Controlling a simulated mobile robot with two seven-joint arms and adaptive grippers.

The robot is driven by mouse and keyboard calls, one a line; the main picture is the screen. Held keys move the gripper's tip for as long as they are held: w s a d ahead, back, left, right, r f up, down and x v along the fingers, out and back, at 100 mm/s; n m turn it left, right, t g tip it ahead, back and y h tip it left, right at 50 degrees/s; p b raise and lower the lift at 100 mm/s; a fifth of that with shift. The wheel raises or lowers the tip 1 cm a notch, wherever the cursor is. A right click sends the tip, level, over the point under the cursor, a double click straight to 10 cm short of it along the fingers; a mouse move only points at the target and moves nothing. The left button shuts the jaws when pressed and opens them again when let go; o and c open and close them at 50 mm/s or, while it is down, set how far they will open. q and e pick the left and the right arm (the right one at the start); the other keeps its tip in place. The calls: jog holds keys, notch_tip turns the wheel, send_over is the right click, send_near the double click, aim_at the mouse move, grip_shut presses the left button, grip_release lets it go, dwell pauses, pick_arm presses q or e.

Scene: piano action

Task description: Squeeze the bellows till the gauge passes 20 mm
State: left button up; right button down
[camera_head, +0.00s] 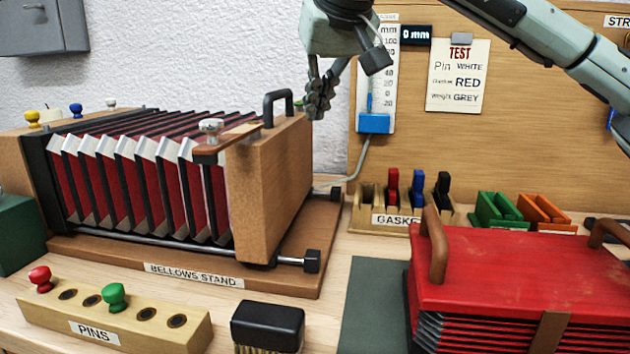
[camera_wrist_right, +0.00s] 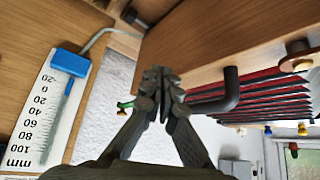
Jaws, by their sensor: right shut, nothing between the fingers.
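The bellows (camera_head: 150,170), with red and white folds, stands stretched out on the bellows stand (camera_head: 120,262). Its wooden end board (camera_head: 272,185) carries a black handle (camera_head: 277,103), which also shows in the right wrist view (camera_wrist_right: 228,90). The gauge (camera_head: 376,110) is a white scale with a blue base on the back panel; its display (camera_head: 416,35) reads 0 mm. My right gripper (camera_head: 318,108) is shut and empty, pointing down just right of the handle and apart from it. Its fingertips meet in the right wrist view (camera_wrist_right: 163,82). My left gripper is out of view.
A gasket rack (camera_head: 368,200) and a large red bellows (camera_head: 530,265) stand at the right. A pin block (camera_head: 150,325) and a black brush (camera_head: 267,322) lie in front. A tube (camera_head: 357,168) runs from the gauge towards the stand.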

aim_at(296, 142)
notch_tip(296, 142, down, 4)
jog(key=shift+f+b, duration=0.25)
jog(key=shift+b, duration=0.7)
jog(key=shift+a, duration=0.2)
jog(key=shift+w+a+p, duration=0.2)
jog(key=shift+a+p, duration=0.3)
jog(key=shift+a, duration=0.2)
jog(key=shift+a+p, duration=0.55)
jog(key=shift+p, duration=0.65)
dwell(4.7)
